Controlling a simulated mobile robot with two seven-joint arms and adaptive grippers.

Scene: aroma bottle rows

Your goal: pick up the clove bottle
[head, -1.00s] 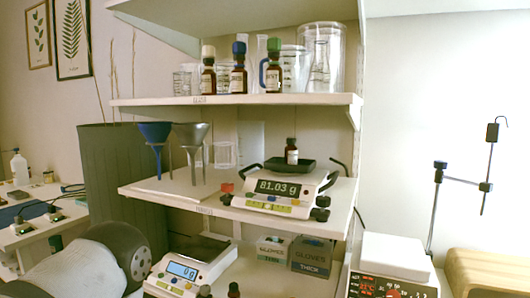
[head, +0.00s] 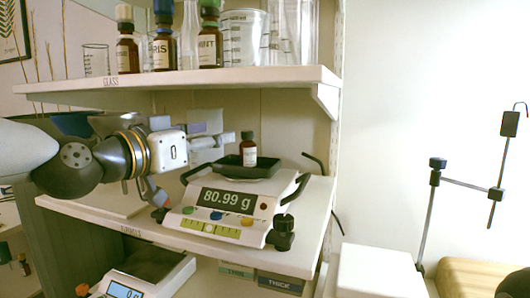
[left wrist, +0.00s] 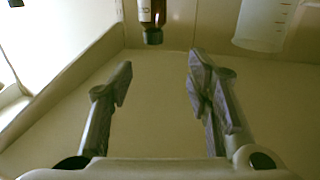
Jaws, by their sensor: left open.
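A small brown bottle with a dark cap and white label (head: 249,152) stands upright in the black pan (head: 250,169) of the middle-shelf scale. Its label is too small to read, so I cannot confirm it is clove. My left gripper (head: 228,136) is just left of this bottle, apart from it. In the left wrist view the gripper (left wrist: 160,72) is open with nothing between its fingers. A dark bottle with a pale label (left wrist: 151,18) shows at the top edge there, cap downward in the picture and partly cut off. My right gripper is not in view.
The scale (head: 222,212) reads 80.99 g. The upper shelf (head: 200,81) overhangs my gripper and holds bottles, including one marked MINT (head: 210,45), and glassware. A translucent beaker (left wrist: 265,22) shows in the wrist view. A lower scale (head: 150,270) sits below.

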